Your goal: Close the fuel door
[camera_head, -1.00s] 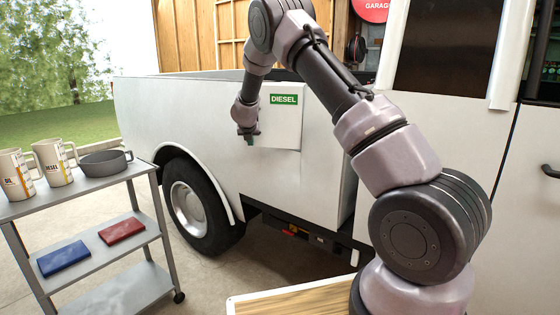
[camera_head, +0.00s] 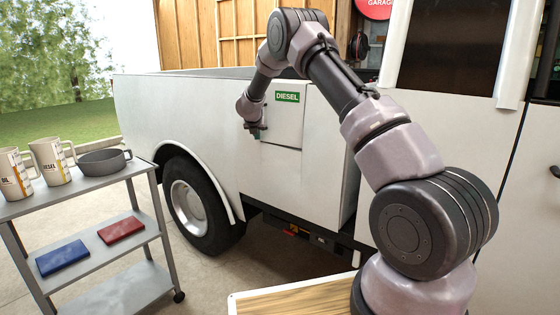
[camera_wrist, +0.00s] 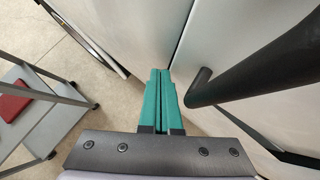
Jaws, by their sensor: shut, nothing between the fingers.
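The fuel door (camera_head: 285,122) is a white square panel with a green DIESEL label (camera_head: 287,97) on the truck's side. It looks nearly level with the body around it; I cannot tell whether it is fully shut. My gripper (camera_head: 257,131) is at its left edge, low down. In the wrist view my gripper's teal fingers (camera_wrist: 160,73) are shut together and empty, close to a dark seam between two white panels. A thick black bar (camera_wrist: 255,75), apparently the door's handle, stands just right of the fingers. Contact with the door cannot be told.
A grey cart (camera_head: 90,195) stands at left with two mugs (camera_head: 50,160), a grey pan (camera_head: 103,161), a blue book (camera_head: 63,257) and a red book (camera_head: 121,230). A wooden-topped surface (camera_head: 295,301) is in front.

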